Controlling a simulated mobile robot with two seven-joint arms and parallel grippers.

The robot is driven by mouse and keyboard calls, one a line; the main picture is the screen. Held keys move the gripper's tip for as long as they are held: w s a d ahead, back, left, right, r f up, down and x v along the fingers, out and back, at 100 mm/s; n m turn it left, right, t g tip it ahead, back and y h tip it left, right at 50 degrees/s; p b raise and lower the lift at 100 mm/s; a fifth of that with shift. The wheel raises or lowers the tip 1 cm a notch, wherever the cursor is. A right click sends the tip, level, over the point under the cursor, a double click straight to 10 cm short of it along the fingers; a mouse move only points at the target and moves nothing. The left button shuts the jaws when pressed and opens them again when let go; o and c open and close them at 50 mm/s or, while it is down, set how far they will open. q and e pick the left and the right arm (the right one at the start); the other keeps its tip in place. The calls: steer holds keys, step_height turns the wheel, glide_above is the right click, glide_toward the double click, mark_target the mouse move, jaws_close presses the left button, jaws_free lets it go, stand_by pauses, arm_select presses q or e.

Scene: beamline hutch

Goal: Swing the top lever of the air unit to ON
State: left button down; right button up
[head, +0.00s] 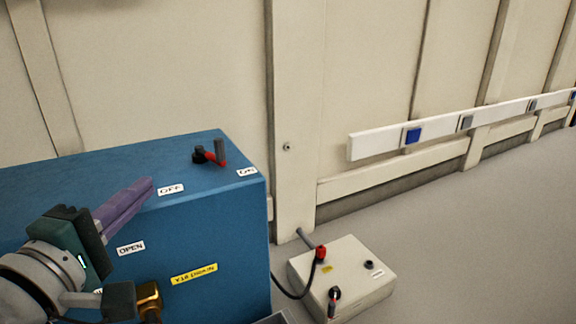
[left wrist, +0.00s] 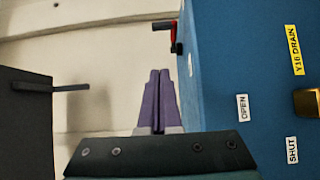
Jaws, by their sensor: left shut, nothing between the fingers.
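The air unit is a blue box (head: 215,235) with a red top lever (head: 216,157) on a black pivot and an upright black grip. The lever's red arm points from the pivot toward the ON label (head: 246,171). The OFF label (head: 171,189) is at the front edge, nearer my gripper. My left gripper (head: 148,184) is shut and empty, its purple fingers beside the OFF label and apart from the lever. In the left wrist view, the closed fingers (left wrist: 159,72) are beside the blue box (left wrist: 222,65), and the red lever (left wrist: 173,38) lies beyond their tips. My right gripper is not in view.
A brass fitting (head: 149,297) sticks out of the blue box's front near the OPEN label (head: 130,248). A pale control box (head: 350,285) with a cable stands on the floor to the right. A pale wall with a socket rail (head: 375,145) is behind.

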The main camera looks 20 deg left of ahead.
arm_select(q)
steer(key=w, duration=0.3)
steer(key=w+a+b, duration=0.1)
steer(key=w, duration=0.2)
steer(key=w+b, duration=0.1)
steer(key=w, duration=0.2)
steer(key=shift+a, duration=0.4)
steer(key=w, duration=0.1)
steer(key=w+d, duration=0.1)
steer(key=w, duration=0.1)
steer(key=shift+w+d, duration=0.1)
steer(key=shift+d, duration=0.2)
steer(key=shift+w+d, duration=0.35)
steer(key=shift+w, duration=0.05)
steer(key=shift+r, duration=0.1)
